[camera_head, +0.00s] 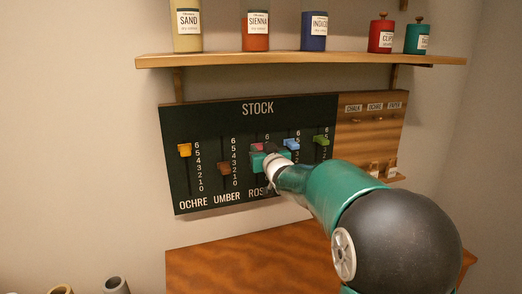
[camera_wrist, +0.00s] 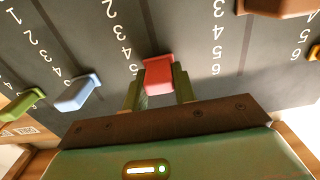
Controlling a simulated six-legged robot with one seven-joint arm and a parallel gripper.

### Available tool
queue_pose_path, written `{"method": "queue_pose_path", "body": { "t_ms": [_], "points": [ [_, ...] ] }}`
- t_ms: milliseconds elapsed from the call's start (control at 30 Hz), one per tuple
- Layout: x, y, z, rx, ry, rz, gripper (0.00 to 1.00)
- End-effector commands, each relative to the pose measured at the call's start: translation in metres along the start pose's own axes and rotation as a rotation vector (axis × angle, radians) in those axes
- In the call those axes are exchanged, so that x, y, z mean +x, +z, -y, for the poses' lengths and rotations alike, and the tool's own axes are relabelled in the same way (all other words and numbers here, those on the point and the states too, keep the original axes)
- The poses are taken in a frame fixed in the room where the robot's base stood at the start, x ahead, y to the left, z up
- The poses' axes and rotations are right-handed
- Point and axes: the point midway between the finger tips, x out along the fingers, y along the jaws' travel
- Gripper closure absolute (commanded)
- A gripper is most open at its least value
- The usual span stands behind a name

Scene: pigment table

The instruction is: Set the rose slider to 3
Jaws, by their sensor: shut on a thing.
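The rose slider (camera_wrist: 158,74) is a pinkish-red knob on the dark STOCK board (camera_head: 210,125). In the wrist view, which shows the board upside down, it sits about level with the 5 on its scale. My gripper (camera_wrist: 158,88) has one finger on each side of the knob and is shut on it. In the head view only a small pink part of the rose slider (camera_head: 257,146) shows above my gripper (camera_head: 264,158), which covers the lower part of its scale and label.
The brown umber slider (camera_head: 224,168) and yellow ochre slider (camera_head: 184,150) are to the left, the blue slider (camera_head: 291,144) and green slider (camera_head: 321,141) to the right. A shelf (camera_head: 300,61) with jars runs above. A wooden table (camera_head: 240,265) is below.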

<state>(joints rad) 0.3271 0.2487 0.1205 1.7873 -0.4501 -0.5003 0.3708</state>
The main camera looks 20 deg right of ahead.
Motion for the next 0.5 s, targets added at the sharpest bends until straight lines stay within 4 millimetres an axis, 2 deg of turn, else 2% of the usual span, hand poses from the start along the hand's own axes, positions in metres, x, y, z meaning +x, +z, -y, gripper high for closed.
{"method": "queue_pose_path", "body": {
  "t_ms": [233,333,500],
  "points": [
    [0.000,0.042,0.000,0.002,-0.001,0.004,1.00],
    [0.000,0.049,0.000,0.001,-0.001,0.002,1.00],
    [0.000,0.049,0.000,0.000,0.000,0.001,1.00]
  ]
}}
